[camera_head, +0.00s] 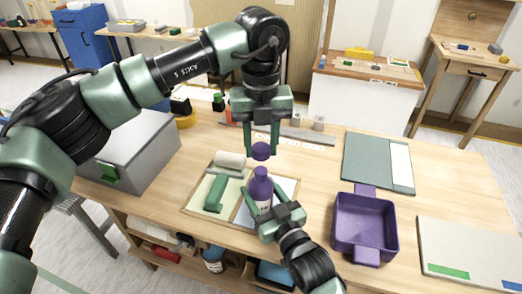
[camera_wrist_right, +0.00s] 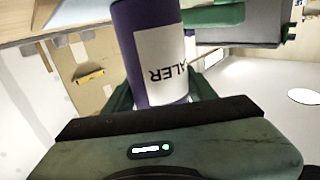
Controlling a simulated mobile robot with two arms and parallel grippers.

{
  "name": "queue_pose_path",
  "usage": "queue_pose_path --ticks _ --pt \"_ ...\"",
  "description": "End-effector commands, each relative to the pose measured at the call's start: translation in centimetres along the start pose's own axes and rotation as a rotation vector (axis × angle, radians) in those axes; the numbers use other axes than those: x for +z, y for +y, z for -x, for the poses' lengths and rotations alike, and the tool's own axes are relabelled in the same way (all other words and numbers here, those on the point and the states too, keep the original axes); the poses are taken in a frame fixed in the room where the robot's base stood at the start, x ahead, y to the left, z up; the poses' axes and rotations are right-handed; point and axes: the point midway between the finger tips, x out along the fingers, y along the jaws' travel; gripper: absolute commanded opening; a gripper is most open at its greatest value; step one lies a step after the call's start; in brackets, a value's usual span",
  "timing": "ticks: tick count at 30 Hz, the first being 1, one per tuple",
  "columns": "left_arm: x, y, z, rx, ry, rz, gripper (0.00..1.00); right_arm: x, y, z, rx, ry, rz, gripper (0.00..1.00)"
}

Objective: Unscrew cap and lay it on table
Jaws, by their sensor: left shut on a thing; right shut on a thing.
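The purple cap (camera_head: 261,151) is between the fingertips of my left gripper (camera_head: 262,153), which is shut on it. It is held just above the purple sealer bottle (camera_head: 261,186), with a small gap between cap and bottle neck. The bottle stands about upright over the tray on the table (camera_head: 318,175). My right gripper (camera_head: 262,205) is shut around the lower part of the bottle from the near side. In the right wrist view the bottle (camera_wrist_right: 129,50) shows a white label with "ALER" visible, between my right gripper's fingers. The bottle's base is hidden in the head view.
The tray holds a green tool (camera_head: 215,193) and a pale roller (camera_head: 230,160). A purple bin (camera_head: 365,222) stands to the right, with a green-and-white board (camera_head: 378,162) behind it. A grey case (camera_head: 130,155) is at left. Bare wood lies between tray and bin.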

Motion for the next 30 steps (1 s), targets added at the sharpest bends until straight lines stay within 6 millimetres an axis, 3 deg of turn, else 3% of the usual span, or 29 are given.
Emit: queue_pose_path --ticks 3,4,6,19,30 --pt "0.0 0.0 0.0 0.0 0.0 0.0 0.0 -0.1 0.0 0.0 0.0 0.003 0.0 0.0" --pt "0.0 0.0 -0.1 0.0 0.0 0.0 0.0 -0.1 0.0 0.0 0.0 0.003 0.0 0.64" --pt "0.0 0.0 -0.1 0.0 0.0 0.0 0.0 -0.1 0.0 0.0 0.0 0.002 0.0 0.81" --pt "0.0 0.0 -0.1 0.0 0.0 0.0 0.0 0.0 0.0 0.8 0.0 0.001 0.0 0.81" --pt "0.0 0.0 -0.4 0.0 0.0 0.0 0.0 0.2 0.0 8.2 0.0 -0.002 0.0 0.81"
